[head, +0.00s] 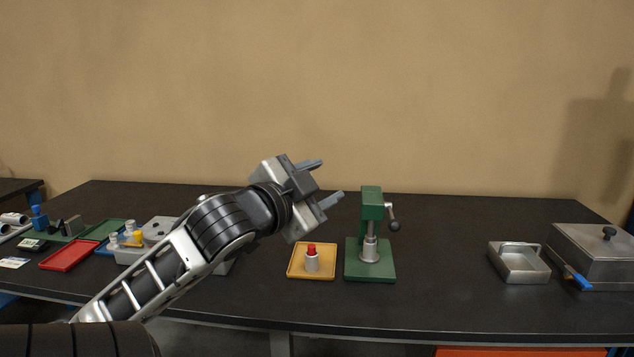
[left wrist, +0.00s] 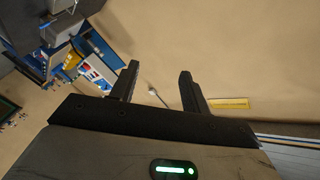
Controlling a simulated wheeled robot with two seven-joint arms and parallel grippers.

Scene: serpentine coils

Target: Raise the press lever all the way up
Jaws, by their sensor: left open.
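The green press (head: 371,235) stands on the black table, right of the middle in the head view. Its lever (head: 393,219) is on the right side of the press head and hangs down, with a dark round knob at its lower end. My left gripper (head: 333,180) is open and empty, in the air above the table, to the left of and a little higher than the press head. In the left wrist view its two fingers (left wrist: 158,84) are apart with nothing between them. The press is not clearly seen in that view. My right gripper is not in view.
A yellow tray (head: 294,272) with a red-capped vial (head: 312,258) sits just left of the press. A metal pan (head: 519,262) and a lidded metal box (head: 595,257) stand at the right. Coloured trays and small parts crowd the left.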

